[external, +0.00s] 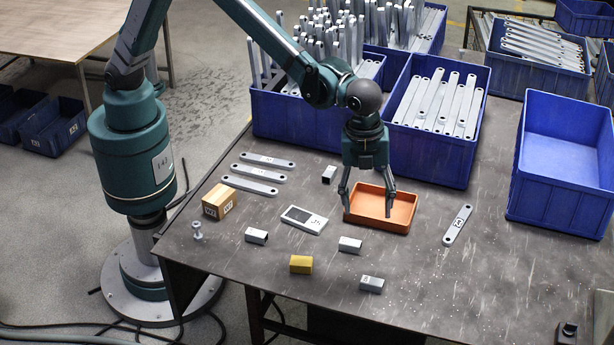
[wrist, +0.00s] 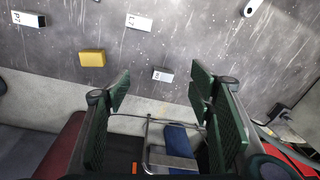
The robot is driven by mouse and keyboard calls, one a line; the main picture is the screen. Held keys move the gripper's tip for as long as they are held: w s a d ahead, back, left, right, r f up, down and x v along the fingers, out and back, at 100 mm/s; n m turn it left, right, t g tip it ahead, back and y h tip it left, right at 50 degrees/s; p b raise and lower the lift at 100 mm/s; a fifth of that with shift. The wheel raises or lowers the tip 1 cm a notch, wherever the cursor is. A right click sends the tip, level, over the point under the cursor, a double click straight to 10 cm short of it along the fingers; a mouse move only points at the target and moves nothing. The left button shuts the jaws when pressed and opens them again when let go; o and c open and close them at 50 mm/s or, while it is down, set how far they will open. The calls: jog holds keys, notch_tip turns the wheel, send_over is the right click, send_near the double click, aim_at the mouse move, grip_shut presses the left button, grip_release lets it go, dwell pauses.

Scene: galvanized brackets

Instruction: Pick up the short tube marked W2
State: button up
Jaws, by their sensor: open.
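Several short grey tubes with white labels lie apart on the table. In the external view one is at the left (external: 256,236), one in the middle (external: 350,245), one near the front (external: 372,284) and one behind (external: 329,174). The wrist view shows three labelled tubes, at the left (wrist: 28,19), top middle (wrist: 139,22) and between the finger lines (wrist: 162,74). The labels are too small to tell surely which is W2. My gripper (external: 368,206) is open and empty, above the table, overlapping the orange tray in the external view; its fingers (wrist: 160,92) frame the wrist view.
The orange tray (external: 408,222) looks empty. A yellow block (external: 301,264), a white device (external: 304,220), a cardboard box (external: 219,202), a bolt (external: 197,231) and flat bars (external: 458,225) lie around. Blue crates (external: 432,155) line the back.

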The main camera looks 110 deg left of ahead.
aim_at(372, 281)
jog(key=w+d+f+m, duration=0.1)
jog(key=d+f, duration=0.1)
jog(key=f, duration=0.1)
jog(key=w+d+f+m, duration=0.1)
jog(key=w+d+f, duration=0.1)
jog(key=f, duration=0.2)
jog(key=w+d+f+g+p, duration=0.1)
jog(key=w+d+f, duration=0.1)
jog(key=d+f, duration=0.1)
jog(key=shift+w+f+m, duration=0.1)
jog(key=shift+f+m, duration=0.3)
jog(key=shift+f, duration=0.35)
jog(key=shift+f, duration=0.15)
jog(key=shift+f, duration=1.15)
jog(key=shift+f, duration=0.15)
jog(key=shift+f+b, duration=1)
jog(key=shift+f, duration=1.45)
jog(key=shift+c, duration=0.7)
jog(key=c, duration=0.9)
